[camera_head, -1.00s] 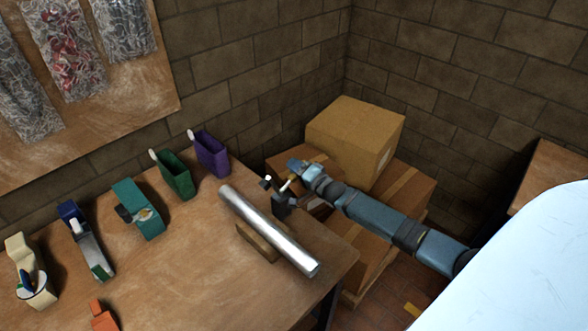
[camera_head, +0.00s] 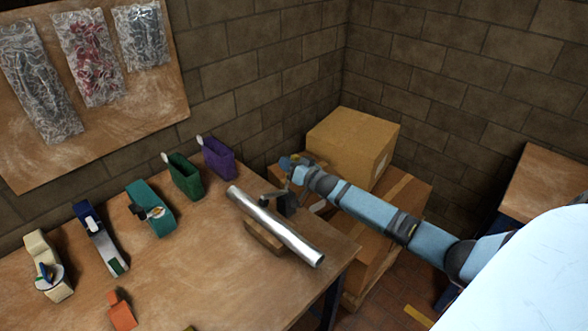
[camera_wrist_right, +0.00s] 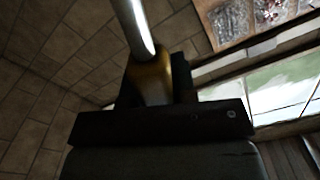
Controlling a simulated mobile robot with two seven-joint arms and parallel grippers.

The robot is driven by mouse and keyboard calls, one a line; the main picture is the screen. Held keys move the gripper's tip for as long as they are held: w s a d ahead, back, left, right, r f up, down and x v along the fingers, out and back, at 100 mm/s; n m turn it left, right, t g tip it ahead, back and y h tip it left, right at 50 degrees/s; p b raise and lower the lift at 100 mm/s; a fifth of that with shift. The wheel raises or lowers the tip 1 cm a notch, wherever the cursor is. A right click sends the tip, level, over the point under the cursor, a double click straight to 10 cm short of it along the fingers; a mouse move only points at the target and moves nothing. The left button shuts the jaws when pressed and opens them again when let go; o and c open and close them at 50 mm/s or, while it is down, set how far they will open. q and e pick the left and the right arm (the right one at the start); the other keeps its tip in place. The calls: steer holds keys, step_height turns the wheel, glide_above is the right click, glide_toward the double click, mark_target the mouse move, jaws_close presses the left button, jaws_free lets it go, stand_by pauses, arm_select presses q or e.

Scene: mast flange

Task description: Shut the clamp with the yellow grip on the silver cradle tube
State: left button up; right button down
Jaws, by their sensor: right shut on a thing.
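The silver cradle tube (camera_head: 275,226) lies slantwise on a wooden cradle block (camera_head: 262,236) near the table's right edge. My right gripper (camera_head: 287,204) is just beyond the tube's far side, at the table edge. In the right wrist view, my right gripper (camera_wrist_right: 153,88) is shut on a yellow grip (camera_wrist_right: 151,78). A shiny metal bar (camera_wrist_right: 134,25) runs up from the grip. In the head view, a small dark clamp part (camera_head: 271,196) reaches from the gripper towards the tube; I cannot tell whether it touches. The yellow grip is hidden there. My left gripper is not in view.
Green (camera_head: 184,178) and purple (camera_head: 218,158) holders stand at the table's back edge. Tape dispensers, teal (camera_head: 150,209) and cream (camera_head: 46,265), and an orange item (camera_head: 121,310) stand left. Cardboard boxes (camera_head: 352,145) are stacked right.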

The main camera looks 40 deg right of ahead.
arm_select(q)
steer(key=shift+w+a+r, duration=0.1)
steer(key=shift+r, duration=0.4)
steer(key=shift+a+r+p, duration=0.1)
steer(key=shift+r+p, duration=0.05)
steer(key=shift+p, duration=0.25)
arm_select(e)
steer(key=shift+s+a+r+n, duration=0.15)
steer(key=shift+a+r+n, duration=0.1)
steer(key=shift+a+n, duration=0.8)
steer(key=shift+s+a+r+n, duration=0.1)
steer(key=shift+a+r+n, duration=0.1)
steer(key=shift+a+n, duration=0.85)
steer(key=shift+d+n, duration=0.2)
steer(key=shift+n, duration=0.1)
steer(key=c, duration=0.9)
jaws_free()
steer(key=shift+s, duration=0.15)
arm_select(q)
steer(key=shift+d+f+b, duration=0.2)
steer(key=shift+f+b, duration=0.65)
arm_select(e)
steer(key=s, duration=0.4)
steer(key=s+d, duration=0.1)
steer(key=s, duration=0.8)
steer(key=shift+s+d, duration=0.25)
steer(key=shift+d, duration=0.15)
